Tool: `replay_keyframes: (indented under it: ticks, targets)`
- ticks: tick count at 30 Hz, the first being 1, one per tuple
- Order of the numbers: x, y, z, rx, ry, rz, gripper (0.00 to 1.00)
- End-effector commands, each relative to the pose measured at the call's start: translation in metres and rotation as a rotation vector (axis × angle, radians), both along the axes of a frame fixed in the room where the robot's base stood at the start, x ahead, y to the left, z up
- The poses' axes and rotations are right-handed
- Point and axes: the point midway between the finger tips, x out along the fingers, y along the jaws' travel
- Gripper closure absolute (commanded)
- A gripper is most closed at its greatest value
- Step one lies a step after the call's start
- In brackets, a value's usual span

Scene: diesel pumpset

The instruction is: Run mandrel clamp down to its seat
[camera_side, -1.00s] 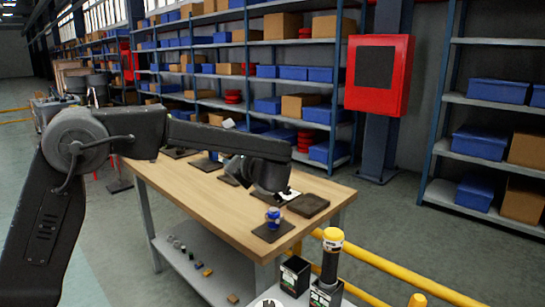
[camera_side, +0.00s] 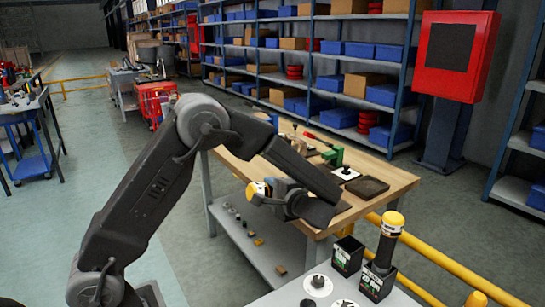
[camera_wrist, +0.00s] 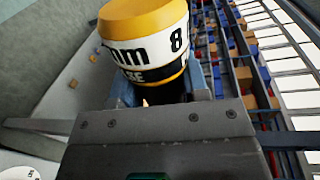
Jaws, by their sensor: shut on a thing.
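My gripper (camera_side: 272,196) is shut on a yellow-capped tool (camera_side: 257,190) with a white and black band. It holds the tool in the air off the near side of the wooden table, the cap pointing left in the side view. In the wrist view, the tool (camera_wrist: 148,45) sits between the jaws, its yellow cap and lettered white band filling the upper middle; its lower end is hidden. A small green device (camera_side: 334,156) with a red handle stands on the table, perhaps the mandrel clamp; its seat cannot be made out.
A similar yellow-capped tool (camera_side: 389,235) stands upright in a black block at lower right, beside a second black block (camera_side: 347,256). A dark tray (camera_side: 366,187) lies on the table. A yellow rail (camera_side: 440,262) runs nearby. Small parts lie on the lower shelf (camera_side: 262,240).

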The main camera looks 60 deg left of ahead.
Motion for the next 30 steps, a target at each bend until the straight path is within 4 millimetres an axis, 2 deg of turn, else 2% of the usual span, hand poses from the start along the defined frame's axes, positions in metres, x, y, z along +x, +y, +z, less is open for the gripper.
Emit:
replay_keyframes:
  ticks: [1, 6, 11, 16, 27, 30]
  targets:
    - [0.000, 0.000, -0.024, 0.003, -0.025, -0.002, 1.00]
    - [0.000, 0.000, -0.082, 0.003, -0.123, -0.001, 1.00]
    - [0.001, 0.000, -0.112, 0.002, -0.172, -0.002, 1.00]
    - [0.001, 0.000, -0.122, 0.002, -0.193, -0.001, 1.00]
    - [0.000, 0.000, -0.122, 0.002, -0.196, 0.001, 1.00]
    - [0.005, 0.000, -0.122, 0.003, -0.197, 0.001, 1.00]
